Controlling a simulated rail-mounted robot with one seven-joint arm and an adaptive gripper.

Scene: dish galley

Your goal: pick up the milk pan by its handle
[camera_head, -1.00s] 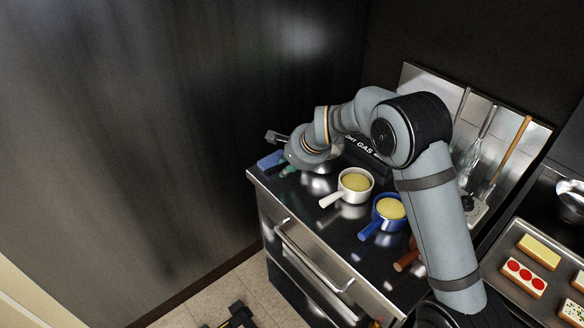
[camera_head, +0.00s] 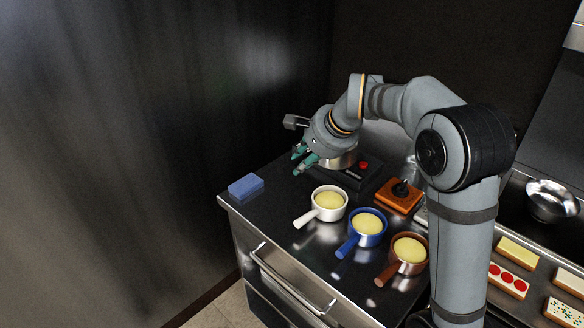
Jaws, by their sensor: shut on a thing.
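The milk pan (camera_head: 342,161) appears to be the steel pan beside my gripper on the far side of the worktop; only part of its round side shows under my wrist. My gripper (camera_head: 303,161), with teal fingers, is at its left and points down towards the counter. It is shut on the pan's handle, which the fingers and wrist mostly hide. I cannot tell whether the pan's base touches the surface below it.
A white pan (camera_head: 328,201), a blue pan (camera_head: 367,224) and a brown pan (camera_head: 409,249) with yellow contents stand in front. A blue sponge (camera_head: 245,187) lies left. A black unit (camera_head: 360,174) with a red knob and an orange block (camera_head: 400,196) are behind. Trayed food (camera_head: 508,280) is right.

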